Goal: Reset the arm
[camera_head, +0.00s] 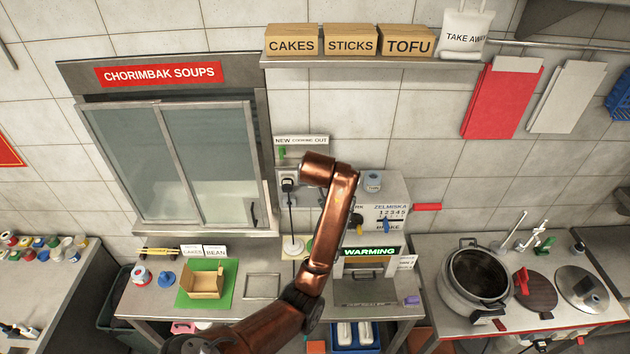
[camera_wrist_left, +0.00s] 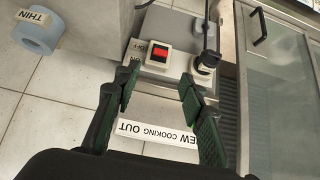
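My left arm (camera_head: 335,215) rises from the bottom of the head view and bends in front of the wall by the warming machine. Its gripper is mostly hidden behind the arm there. In the left wrist view my left gripper (camera_wrist_left: 158,76) is open, with its two green-padded fingers apart and nothing between them. A grey box with a red switch (camera_wrist_left: 160,53) and a black plug (camera_wrist_left: 207,62) is near the fingertips. My right gripper is not in view.
The warming machine (camera_head: 368,252) stands close beside the arm. An open cardboard box (camera_head: 205,281) sits on a green mat (camera_head: 227,288) at left. A large pot (camera_head: 479,274) stands at right. The sliding window (camera_head: 170,160) is at the upper left.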

